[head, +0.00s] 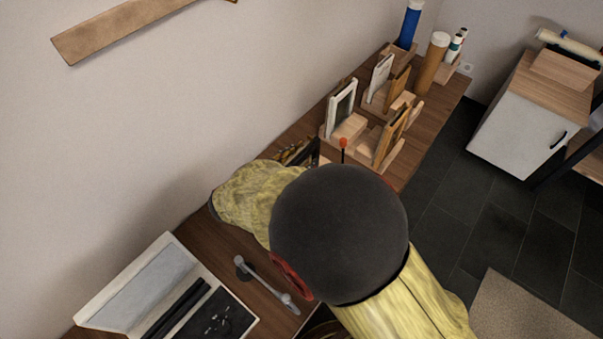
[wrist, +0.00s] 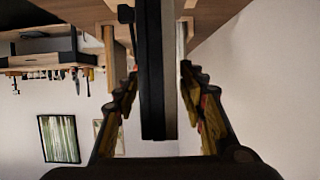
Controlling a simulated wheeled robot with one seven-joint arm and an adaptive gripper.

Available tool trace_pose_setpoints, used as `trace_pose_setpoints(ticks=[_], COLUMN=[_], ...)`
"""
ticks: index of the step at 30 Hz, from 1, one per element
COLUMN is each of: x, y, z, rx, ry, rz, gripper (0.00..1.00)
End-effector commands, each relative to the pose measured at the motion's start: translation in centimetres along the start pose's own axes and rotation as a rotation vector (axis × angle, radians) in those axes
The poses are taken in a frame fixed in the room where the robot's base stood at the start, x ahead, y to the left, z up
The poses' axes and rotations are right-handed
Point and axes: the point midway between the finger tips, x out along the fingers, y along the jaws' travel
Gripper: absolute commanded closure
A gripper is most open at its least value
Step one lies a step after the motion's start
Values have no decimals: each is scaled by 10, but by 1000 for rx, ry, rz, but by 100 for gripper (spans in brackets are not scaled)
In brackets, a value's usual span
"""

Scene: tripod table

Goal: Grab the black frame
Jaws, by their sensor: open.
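The black frame (wrist: 152,80) is upright and seen nearly edge-on in the wrist view, with a paler strip along its right side. My gripper (wrist: 157,72) is open, with one finger on each side of the frame. A gap shows on both sides, so the fingers do not appear to press on it. In the head view my gripper (head: 298,154) is partly visible beyond my arm, beside the wooden frame stands. My arm hides most of that area, and I cannot clearly tell the black frame from the dark finger there.
On the table (head: 437,128), a white frame (head: 341,107) and a wooden frame (head: 389,138) stand close beyond my gripper. Further back are a blue cylinder (head: 409,24) and a brown cylinder (head: 431,64). A laptop-like case (head: 137,281) lies at the near left, against the wall side.

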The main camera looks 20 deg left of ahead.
Motion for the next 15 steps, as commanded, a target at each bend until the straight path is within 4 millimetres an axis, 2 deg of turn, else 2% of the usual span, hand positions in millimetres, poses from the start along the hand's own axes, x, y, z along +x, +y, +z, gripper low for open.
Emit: trace_pose_setpoints(ticks=[3, 15], x=[-1, -1], y=[0, 0], z=[-1, -1], rx=[0, 0], ry=[0, 0], rz=[-1, 0], gripper=[59, 82])
